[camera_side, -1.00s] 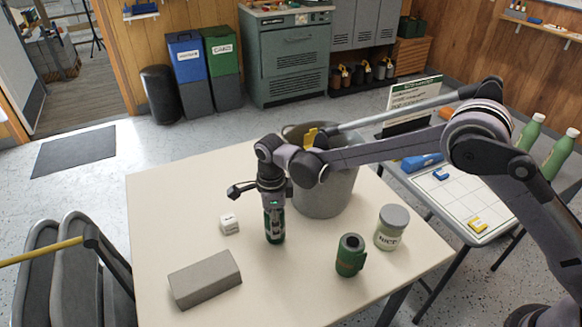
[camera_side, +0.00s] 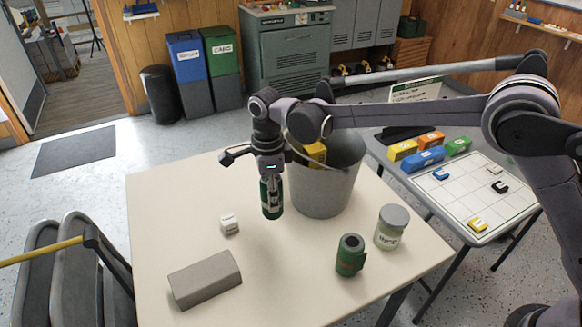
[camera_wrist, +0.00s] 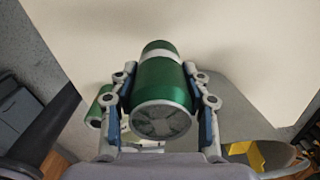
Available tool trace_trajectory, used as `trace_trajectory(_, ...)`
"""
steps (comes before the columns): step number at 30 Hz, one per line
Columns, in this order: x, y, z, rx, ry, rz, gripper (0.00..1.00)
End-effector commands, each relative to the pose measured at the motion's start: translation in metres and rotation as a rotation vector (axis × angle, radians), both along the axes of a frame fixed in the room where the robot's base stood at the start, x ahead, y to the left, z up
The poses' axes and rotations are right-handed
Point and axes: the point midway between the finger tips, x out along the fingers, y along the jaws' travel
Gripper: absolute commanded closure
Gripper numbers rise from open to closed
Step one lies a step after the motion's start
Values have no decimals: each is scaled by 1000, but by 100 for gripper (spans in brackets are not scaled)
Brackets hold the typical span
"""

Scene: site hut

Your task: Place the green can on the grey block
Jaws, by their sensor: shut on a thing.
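The green can (camera_side: 271,203), with a white band, is held upright in my gripper (camera_side: 271,180), in the air above the table. In the wrist view the can (camera_wrist: 163,85) sits between both fingers of my gripper (camera_wrist: 160,100), which press on its sides. The grey block (camera_side: 205,279) lies on the table at the front left, with a flat top and sloped side. Its top is bare. The can is up and to the right of the block in the side view. The block cannot be made out in the wrist view.
A metal bucket (camera_side: 325,185) with a yellow thing inside stands right behind the can. A green roll (camera_side: 350,255) and a lidded jar (camera_side: 391,227) stand at the right. The table's (camera_side: 160,210) left part is clear.

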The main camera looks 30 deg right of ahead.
Motion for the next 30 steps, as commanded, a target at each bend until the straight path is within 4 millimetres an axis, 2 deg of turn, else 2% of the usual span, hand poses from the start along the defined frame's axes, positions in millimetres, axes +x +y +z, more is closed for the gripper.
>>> trace_trajectory(5, -4, 15, 13, 0, 0, 236, 67)
trace_trajectory(21, -25, 66, 57, 0, 0, 1181, 67)
trace_trajectory(25, -29, 75, 65, 0, 0, 1351, 67)
trace_trajectory(30, -33, 81, 70, 0, 0, 1478, 67)
